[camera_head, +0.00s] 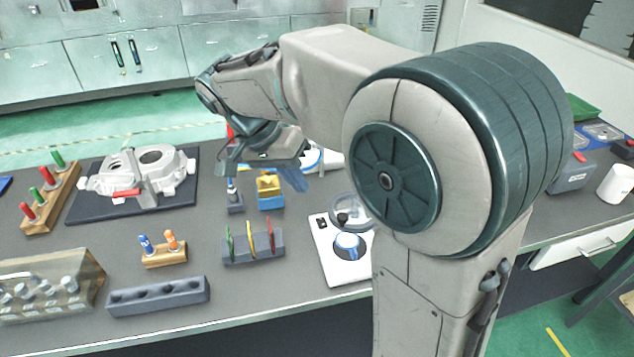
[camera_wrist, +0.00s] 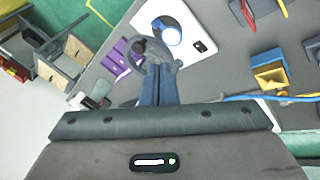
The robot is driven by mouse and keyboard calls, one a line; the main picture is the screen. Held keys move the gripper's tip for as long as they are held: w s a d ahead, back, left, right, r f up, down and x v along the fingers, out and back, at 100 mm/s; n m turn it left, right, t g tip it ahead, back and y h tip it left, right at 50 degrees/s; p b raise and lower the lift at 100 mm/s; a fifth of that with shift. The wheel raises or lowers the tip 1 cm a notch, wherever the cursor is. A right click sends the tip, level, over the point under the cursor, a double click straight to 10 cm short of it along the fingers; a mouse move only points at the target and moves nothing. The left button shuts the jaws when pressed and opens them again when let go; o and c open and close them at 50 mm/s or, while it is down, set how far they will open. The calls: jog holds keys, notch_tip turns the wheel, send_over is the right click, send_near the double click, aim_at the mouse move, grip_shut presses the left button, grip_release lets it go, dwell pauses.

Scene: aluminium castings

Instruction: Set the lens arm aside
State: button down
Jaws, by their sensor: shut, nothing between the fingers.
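The lens arm, a clear round lens in a grey ring (camera_head: 350,209), shows in the head view over the far right part of a white plate (camera_head: 332,262), partly hidden by my arm. In the wrist view the grey ring (camera_wrist: 132,56) lies just past my fingertips, overlapping them in the picture; I cannot tell whether they touch. A blue-rimmed round piece (camera_head: 347,241) sits on the plate beside the lens. My gripper (camera_head: 298,181) has its blue fingers together and empty, left of the lens in the head view. The fingers also show in the wrist view (camera_wrist: 158,72).
A yellow and blue block (camera_head: 270,191) and a small grey stand (camera_head: 234,199) are near my gripper. A grey rack with coloured upright pieces (camera_head: 253,247) stands left of the plate. A casting (camera_head: 143,172) lies on a dark mat. Bare bench shows between the racks.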

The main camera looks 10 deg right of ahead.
jog(key=w+a, duration=0.1)
jog(key=w+a+r+m+h, duration=0.1)
jog(key=a+m, duration=0.1)
jog(key=shift+w+r+h, duration=0.3)
jog(key=shift+w+r, duration=0.05)
jog(key=shift+w, duration=0.05)
jog(key=s+d+f+p, duration=0.2)
jog(key=s+d+f, duration=0.1)
jog(key=d+f, duration=0.5)
jog(key=shift+s+d+f+p, duration=0.2)
jog(key=shift+d+f+p, duration=0.1)
jog(key=shift+f, duration=0.2)
jog(key=shift+s, duration=0.1)
